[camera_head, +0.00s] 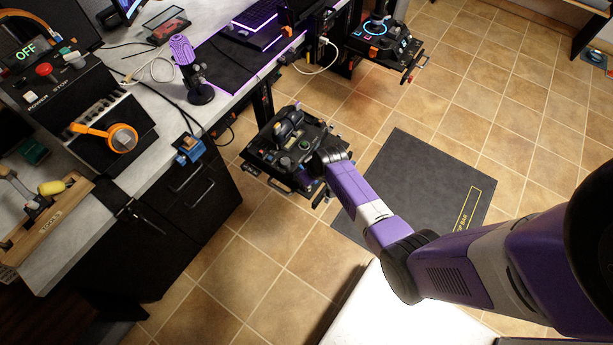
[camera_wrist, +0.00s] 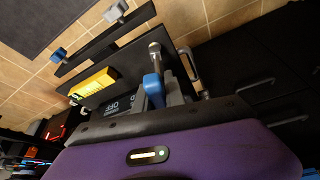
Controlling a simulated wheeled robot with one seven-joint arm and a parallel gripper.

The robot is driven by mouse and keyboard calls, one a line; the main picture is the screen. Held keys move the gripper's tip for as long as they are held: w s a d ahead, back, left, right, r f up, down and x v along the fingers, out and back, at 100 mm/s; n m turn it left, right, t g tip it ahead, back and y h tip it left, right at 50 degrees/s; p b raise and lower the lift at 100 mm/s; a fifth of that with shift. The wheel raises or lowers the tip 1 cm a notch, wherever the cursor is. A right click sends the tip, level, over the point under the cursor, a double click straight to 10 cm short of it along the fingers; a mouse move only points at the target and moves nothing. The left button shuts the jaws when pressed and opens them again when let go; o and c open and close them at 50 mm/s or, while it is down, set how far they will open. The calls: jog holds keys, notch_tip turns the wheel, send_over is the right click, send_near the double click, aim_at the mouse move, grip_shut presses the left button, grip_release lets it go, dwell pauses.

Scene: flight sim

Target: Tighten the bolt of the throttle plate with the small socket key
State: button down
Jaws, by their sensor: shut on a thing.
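The throttle plate (camera_head: 262,160) is a black panel with levers and knobs, left of centre in the head view beside the desk. My gripper (camera_head: 318,165) is at its right side, small and dark there. In the wrist view my gripper (camera_wrist: 168,96) is shut on the small socket key (camera_wrist: 153,84), which has a blue handle and a metal end. The key's metal end stands out past the fingers. A black panel (camera_wrist: 125,66) with a yellow part lies beyond it, with blue-headed knobs (camera_wrist: 58,54) on a bar at its edge. I cannot tell whether the key touches a bolt.
A second black control panel (camera_head: 378,47) stands at the top. The desk (camera_head: 160,150) on the left holds a power-stop box (camera_head: 75,100), a microphone (camera_head: 190,65) and a wooden tool rack (camera_head: 50,222). A dark mat (camera_head: 410,185) lies on the open tiled floor.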

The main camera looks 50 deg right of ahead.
jog(key=shift+r+p, duration=1.65)
jog(key=shift+r, duration=0.3)
